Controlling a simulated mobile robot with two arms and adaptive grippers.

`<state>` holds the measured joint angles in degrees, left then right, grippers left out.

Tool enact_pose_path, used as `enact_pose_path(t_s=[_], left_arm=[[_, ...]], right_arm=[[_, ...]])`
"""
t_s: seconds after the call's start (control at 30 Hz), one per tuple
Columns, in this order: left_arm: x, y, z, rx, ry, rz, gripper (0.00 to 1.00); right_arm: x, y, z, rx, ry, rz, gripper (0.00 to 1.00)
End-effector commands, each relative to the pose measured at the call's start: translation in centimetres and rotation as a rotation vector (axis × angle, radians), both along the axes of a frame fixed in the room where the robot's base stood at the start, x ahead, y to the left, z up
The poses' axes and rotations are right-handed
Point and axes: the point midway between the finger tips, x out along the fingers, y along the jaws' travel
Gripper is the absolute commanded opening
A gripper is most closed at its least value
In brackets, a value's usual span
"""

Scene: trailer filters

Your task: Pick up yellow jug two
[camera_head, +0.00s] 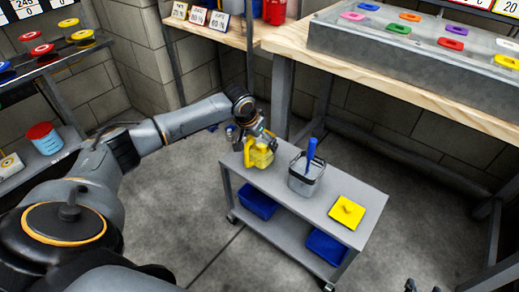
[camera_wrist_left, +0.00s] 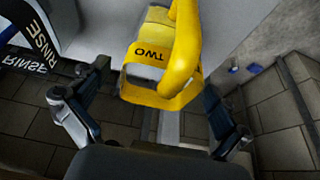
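The yellow jug (camera_head: 259,155) stands at the far left end of the grey cart's top. In the left wrist view the yellow jug (camera_wrist_left: 152,88) shows the word TWO and a large yellow handle. My left gripper (camera_head: 256,138) is at the jug, reaching in from the left. In the left wrist view its fingers (camera_wrist_left: 150,118) are spread on either side of the jug's lower part in the picture, with gaps visible, so it is open. Dark tips of my right gripper (camera_head: 422,287) show at the bottom edge, too cut off to read.
A grey bin (camera_head: 305,178) with a blue handle stands close right of the jug; a RINSE label (camera_wrist_left: 35,40) shows in the wrist view. A yellow pad (camera_head: 347,212) lies on the cart (camera_head: 282,212). Blue bins sit below. A wooden bench (camera_head: 400,82) stands behind.

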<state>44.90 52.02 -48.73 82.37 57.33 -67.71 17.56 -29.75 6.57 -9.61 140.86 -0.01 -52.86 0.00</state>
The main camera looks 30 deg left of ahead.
Motion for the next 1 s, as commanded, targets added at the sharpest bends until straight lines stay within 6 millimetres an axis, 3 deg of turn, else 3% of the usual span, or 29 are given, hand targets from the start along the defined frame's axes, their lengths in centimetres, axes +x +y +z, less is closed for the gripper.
enact_pose_path(t_s=[0.03,0.33,0.77,1.0], left_arm=[[0.0,0.0,0.0,0.0,0.0,0.0,0.9],[0.0,0.0,0.0,0.0,0.001,0.0,0.3],[0.0,0.0,0.2,0.0,-0.001,0.0,0.3],[0.0,0.0,0.9,0.0,0.0,0.0,0.3]], right_arm=[[0.0,0.0,0.0,0.0,0.0,0.0,0.4],[0.0,0.0,0.0,-0.001,0.002,-0.001,0.4],[-0.1,-0.1,-0.1,-0.003,0.012,-0.001,0.4],[-1.2,-0.5,-1.1,-0.019,0.086,-0.006,0.4]])
